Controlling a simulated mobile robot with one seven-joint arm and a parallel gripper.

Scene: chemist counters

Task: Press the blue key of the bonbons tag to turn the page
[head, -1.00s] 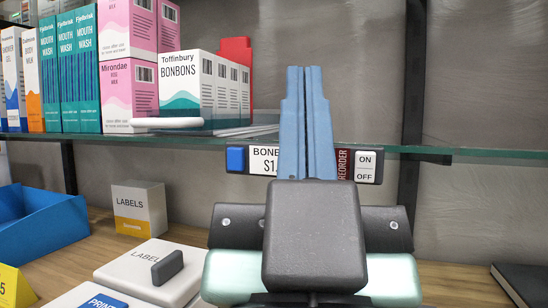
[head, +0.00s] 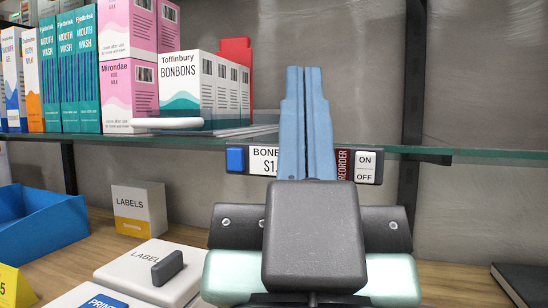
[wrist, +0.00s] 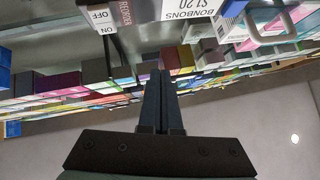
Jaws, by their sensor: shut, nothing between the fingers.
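The bonbons tag (head: 263,160) hangs on the front edge of the glass shelf in the head view. Its blue key (head: 236,159) is at its left end, and a white ON/OFF switch (head: 366,166) is at its right end. My gripper (head: 305,70) is shut and empty, its blue fingers upright in front of the tag and hiding its middle. The blue key is left of the fingers, apart from them in the picture. In the wrist view the tag (wrist: 180,8) shows upside down at the top, reading 1.20, beyond the shut fingertips (wrist: 161,72).
Bonbons boxes (head: 188,85) stand on the glass shelf (head: 440,153) behind the tag, beside pink and teal boxes. Below, a LABELS box (head: 139,210), a blue tray (head: 40,225) and a white label device (head: 130,265) sit on the wooden counter.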

